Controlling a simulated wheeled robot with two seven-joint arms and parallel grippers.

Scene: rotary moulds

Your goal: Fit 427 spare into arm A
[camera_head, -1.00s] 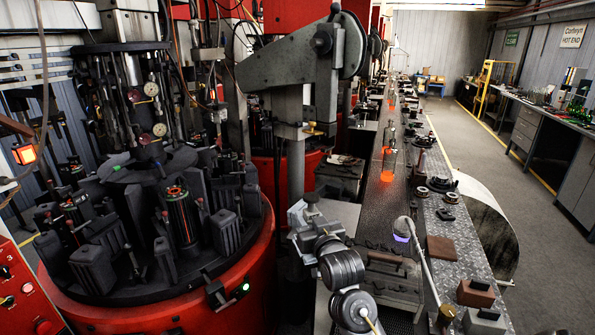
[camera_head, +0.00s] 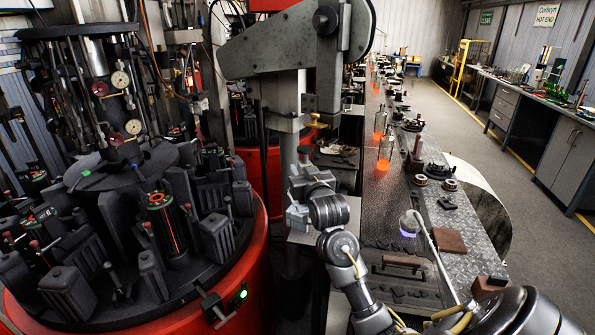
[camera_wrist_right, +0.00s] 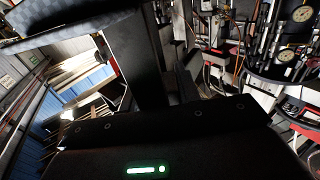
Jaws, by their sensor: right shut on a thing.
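My right arm comes in from the lower right in the head view, and my right gripper (camera_head: 296,215) is beside the red rotary machine, right of its rim. In the head view the held part cannot be made out. The machine's round table (camera_head: 275,225) carries several dark mould blocks (camera_head: 217,240) and a dark cylinder with orange-lit slots (camera_head: 167,225). I cannot tell which station is arm A. My left gripper is not in view.
A grey overhead arm (camera_head: 290,40) and its column stand behind my right gripper. A conveyor with glowing bottles (camera_head: 385,150) runs away to its right. Open floor lies at far right.

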